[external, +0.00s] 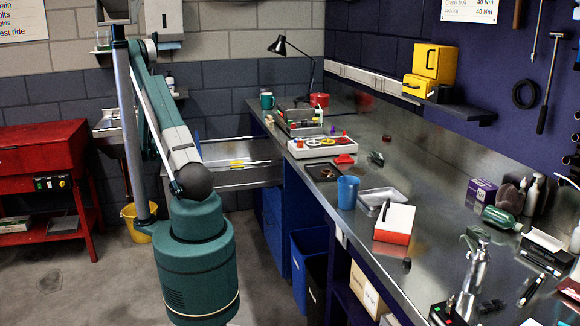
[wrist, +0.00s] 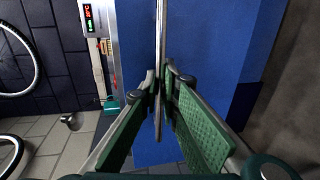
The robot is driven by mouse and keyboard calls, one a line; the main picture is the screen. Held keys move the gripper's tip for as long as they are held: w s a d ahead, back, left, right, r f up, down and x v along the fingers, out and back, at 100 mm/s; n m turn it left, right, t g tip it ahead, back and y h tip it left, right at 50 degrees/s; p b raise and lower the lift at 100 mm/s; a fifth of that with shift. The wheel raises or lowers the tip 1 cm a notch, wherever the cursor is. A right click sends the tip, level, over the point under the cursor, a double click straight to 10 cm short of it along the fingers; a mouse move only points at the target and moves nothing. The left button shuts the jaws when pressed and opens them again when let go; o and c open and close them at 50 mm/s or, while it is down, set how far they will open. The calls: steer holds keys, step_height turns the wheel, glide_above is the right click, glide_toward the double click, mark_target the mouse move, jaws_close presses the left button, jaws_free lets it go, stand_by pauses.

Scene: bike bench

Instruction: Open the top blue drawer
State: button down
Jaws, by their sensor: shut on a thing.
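The blue drawer unit (external: 274,228) stands under the far end of the bench. At its top, a drawer with grey metal sides (external: 245,175) is pulled out to the left, with yellow items inside. My arm hides much of its front end. In the wrist view, a thin metal bar handle (wrist: 161,35) runs along a blue drawer front (wrist: 205,40). My gripper (wrist: 160,88) is shut on this handle, one green-padded finger on each side. In the external view my gripper is hidden behind my arm.
The steel bench top (external: 400,165) holds a blue cup (external: 347,190), trays and tools. A red cabinet (external: 40,165) stands at the left, and a yellow bucket (external: 138,222) is on the floor behind my arm. A blue bin (external: 309,256) stands under the bench.

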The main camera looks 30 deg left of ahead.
stand_by(0.3)
steer(key=c, duration=2.6)
jaws_free()
steer(key=shift+o, duration=0.2)
steer(key=shift+s+a, duration=0.1)
steer(key=shift+a, duration=0.05)
steer(key=s+a+r, duration=0.3)
steer(key=r, duration=0.5)
steer(key=shift+s, duration=0.15)
steer(key=shift+a, duration=0.1)
